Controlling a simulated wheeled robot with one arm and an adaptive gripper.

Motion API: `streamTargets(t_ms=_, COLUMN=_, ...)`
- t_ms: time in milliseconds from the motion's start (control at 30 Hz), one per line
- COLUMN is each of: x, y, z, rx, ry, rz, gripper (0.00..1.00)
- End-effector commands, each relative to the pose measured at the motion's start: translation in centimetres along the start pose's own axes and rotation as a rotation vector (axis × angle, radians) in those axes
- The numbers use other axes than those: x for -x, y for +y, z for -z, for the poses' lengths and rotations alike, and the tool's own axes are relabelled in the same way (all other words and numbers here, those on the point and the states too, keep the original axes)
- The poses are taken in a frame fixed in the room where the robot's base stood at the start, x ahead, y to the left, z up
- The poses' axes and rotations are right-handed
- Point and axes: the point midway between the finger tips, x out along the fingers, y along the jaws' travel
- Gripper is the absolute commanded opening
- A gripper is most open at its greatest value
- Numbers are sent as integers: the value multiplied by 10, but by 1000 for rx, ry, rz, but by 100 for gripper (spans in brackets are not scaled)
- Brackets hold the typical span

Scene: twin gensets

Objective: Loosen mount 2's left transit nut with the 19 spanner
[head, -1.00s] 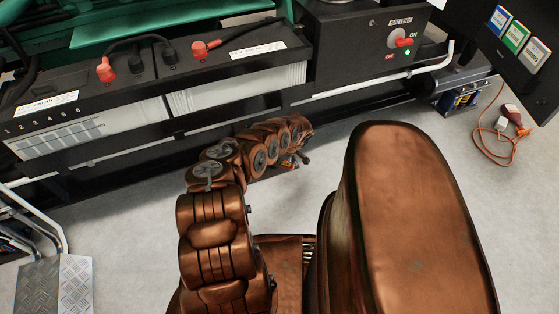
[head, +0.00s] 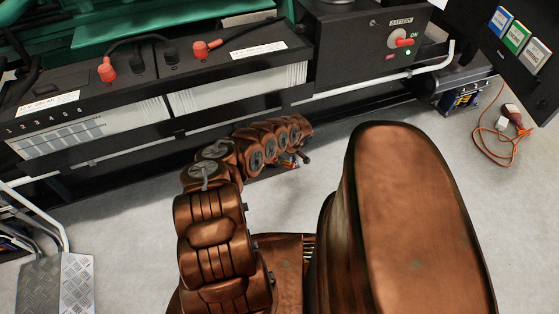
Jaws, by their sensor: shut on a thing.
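Mount 2, its left transit nut and the 19 spanner cannot be made out in the head view. My brown jointed arm reaches up from the bottom and bends to the right beside the genset's black base rail (head: 190,145). My gripper is not clearly visible; the far end of the arm hides that spot. A small dark and coloured piece (head: 291,160) shows just below the arm's far end, too small to identify.
Batteries with red terminal caps (head: 107,70) stand along the black frame. A battery switch box (head: 365,40) is to their right. An orange cable (head: 483,140) lies on the floor at right. A tread plate (head: 77,285) is at lower left. Grey floor between is clear.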

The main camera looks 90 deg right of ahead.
Motion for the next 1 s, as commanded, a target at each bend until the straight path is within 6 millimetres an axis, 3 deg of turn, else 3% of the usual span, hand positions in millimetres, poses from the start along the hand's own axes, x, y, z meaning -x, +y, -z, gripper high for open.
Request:
streamTargets(t_ms=33, x=7, y=5, z=-17, rx=-17, ry=-15, rz=-17, gripper=0)
streamTargets(t_ms=167, x=7, y=6, z=-17, rx=-17, ry=-14, rz=-18, gripper=0)
streamTargets(t_ms=200, x=7, y=6, z=-17, rx=-17, ry=-14, rz=-18, gripper=33)
streamTargets(t_ms=467, x=3, y=2, z=-6, rx=-4, ry=-7, rz=-9, gripper=60)
streamTargets(t_ms=767, x=1, y=1, z=-2, rx=0, ry=-3, rz=-4, gripper=61)
streamTargets(t_ms=1000, x=11, y=1, z=2, rx=0, ry=-2, rz=-4, gripper=61)
